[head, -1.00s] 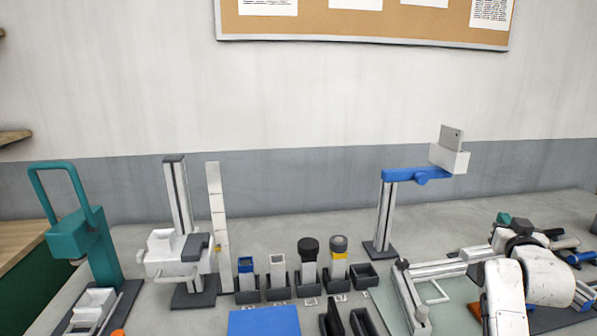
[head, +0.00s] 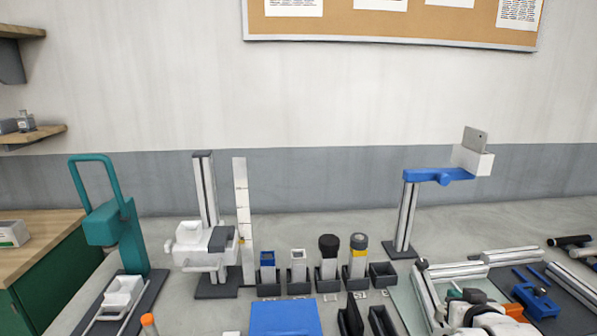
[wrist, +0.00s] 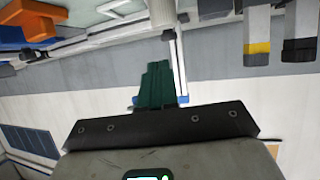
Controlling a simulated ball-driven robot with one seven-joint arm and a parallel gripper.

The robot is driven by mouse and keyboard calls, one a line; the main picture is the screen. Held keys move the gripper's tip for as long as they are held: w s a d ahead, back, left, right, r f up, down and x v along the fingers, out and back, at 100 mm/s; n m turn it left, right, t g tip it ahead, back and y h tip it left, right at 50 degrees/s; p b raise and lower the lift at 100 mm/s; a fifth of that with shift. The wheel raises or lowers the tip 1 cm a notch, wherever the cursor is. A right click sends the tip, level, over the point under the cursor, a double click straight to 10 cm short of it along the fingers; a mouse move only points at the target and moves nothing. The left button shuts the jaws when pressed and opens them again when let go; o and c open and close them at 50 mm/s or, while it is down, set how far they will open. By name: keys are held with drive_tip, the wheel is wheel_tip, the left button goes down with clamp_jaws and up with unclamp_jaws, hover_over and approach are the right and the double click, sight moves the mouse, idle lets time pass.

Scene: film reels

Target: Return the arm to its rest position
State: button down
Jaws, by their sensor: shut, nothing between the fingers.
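My gripper (wrist: 155,85) shows in the wrist view with its dark green fingers together and nothing between them. A dark mounting plate lies behind the fingers. In the head view my white arm is low at the bottom right, cut off by the lower edge. It lies over the bench next to the pale rail frame (head: 425,290). The fingertips are hard to make out there.
A blue-armed stand (head: 407,215) holds a phone at the back. Left of it are several small holders, a tall white scale (head: 243,215), a grey-column stand (head: 206,190) and a teal press (head: 108,225). A blue clamp (head: 537,298) lies at the right.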

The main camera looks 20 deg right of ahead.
drive_tip(key=s+a+f+n+g+y, duration=0.1)
drive_tip(key=s+a+f, duration=0.1)
drive_tip(key=a, duration=0.2)
drive_tip(key=s+a+f+n+g+y, duration=0.1)
drive_tip(key=s+a+f, duration=0.1)
drive_tip(key=a, duration=0.3)
drive_tip(key=s+a+f+y, duration=0.1)
drive_tip(key=s+a+f, duration=0.1)
drive_tip(key=a+f, duration=0.2)
drive_tip(key=shift+a+f+n+g+y, duration=0.15)
drive_tip(key=shift+a+n+g+y, duration=0.25)
drive_tip(key=shift+a, duration=0.35)
drive_tip(key=s+a+f+n+g+y, duration=0.3)
drive_tip(key=s+a+f+g, duration=0.15)
drive_tip(key=s+a, duration=0.6)
drive_tip(key=s+d+f+g, duration=0.1)
drive_tip(key=s+f+g, duration=0.2)
drive_tip(key=s+f, duration=0.3)
drive_tip(key=s, duration=0.5)
drive_tip(key=shift+s+d+m+h, duration=0.25)
drive_tip(key=shift+s+m+h, duration=0.05)
